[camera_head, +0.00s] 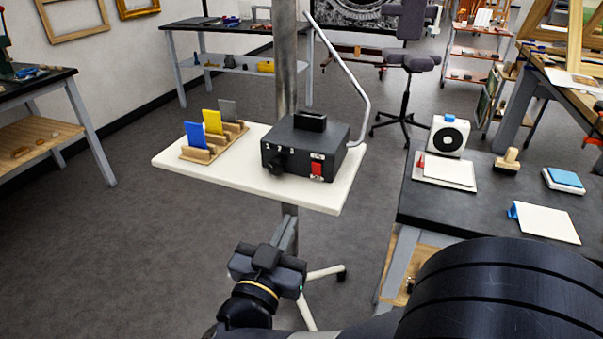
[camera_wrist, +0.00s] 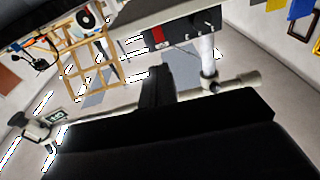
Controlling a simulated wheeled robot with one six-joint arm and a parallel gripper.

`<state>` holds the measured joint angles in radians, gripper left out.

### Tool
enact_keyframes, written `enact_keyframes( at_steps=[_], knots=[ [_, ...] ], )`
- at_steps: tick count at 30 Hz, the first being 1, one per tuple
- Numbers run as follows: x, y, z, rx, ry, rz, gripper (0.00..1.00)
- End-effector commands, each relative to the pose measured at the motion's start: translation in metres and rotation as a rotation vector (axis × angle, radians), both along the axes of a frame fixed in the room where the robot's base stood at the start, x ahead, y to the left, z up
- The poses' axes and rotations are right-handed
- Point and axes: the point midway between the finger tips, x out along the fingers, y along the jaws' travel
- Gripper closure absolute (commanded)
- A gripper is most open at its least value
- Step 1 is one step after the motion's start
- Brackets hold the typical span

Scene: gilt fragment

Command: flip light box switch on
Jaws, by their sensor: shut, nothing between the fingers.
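The dark grey light box (camera_head: 304,146) sits on a white stand top in the head view. Its front has a black knob, small white marks and a red switch (camera_head: 317,168) at the lower right. In the wrist view the box (camera_wrist: 185,30) is near the top, with the red switch (camera_wrist: 158,36) on its left part. I cannot tell the switch's position. My gripper (camera_head: 289,232) is below and in front of the stand's front edge, apart from the box. Its fingers (camera_wrist: 156,72) are together and empty in the wrist view.
The white stand top (camera_head: 335,198) also holds a wooden rack (camera_head: 212,148) with blue, yellow and grey cards. A bent metal rod (camera_head: 350,85) rises beside the box. A dark table (camera_head: 480,205) with several small items stands at the right. The floor at the left is open.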

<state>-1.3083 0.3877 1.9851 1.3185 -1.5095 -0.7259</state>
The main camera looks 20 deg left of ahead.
Motion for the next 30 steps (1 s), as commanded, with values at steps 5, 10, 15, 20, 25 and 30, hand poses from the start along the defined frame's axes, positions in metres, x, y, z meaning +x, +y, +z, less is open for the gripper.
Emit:
enact_keyframes(
  at_steps=[5, 10, 15, 20, 25, 30],
  knots=[
    [-0.012, 0.001, -0.005, -0.021, -0.025, -0.039, 1.00],
    [-0.013, 0.000, -0.005, -0.023, -0.026, -0.046, 1.00],
    [-0.012, 0.000, -0.005, -0.022, -0.026, -0.046, 1.00],
    [-0.006, -0.001, -0.003, -0.021, -0.027, -0.047, 1.00],
    [0.016, -0.003, 0.000, -0.021, -0.026, -0.050, 1.00],
    [0.047, -0.006, 0.004, -0.021, -0.026, -0.050, 1.00]
  ],
)
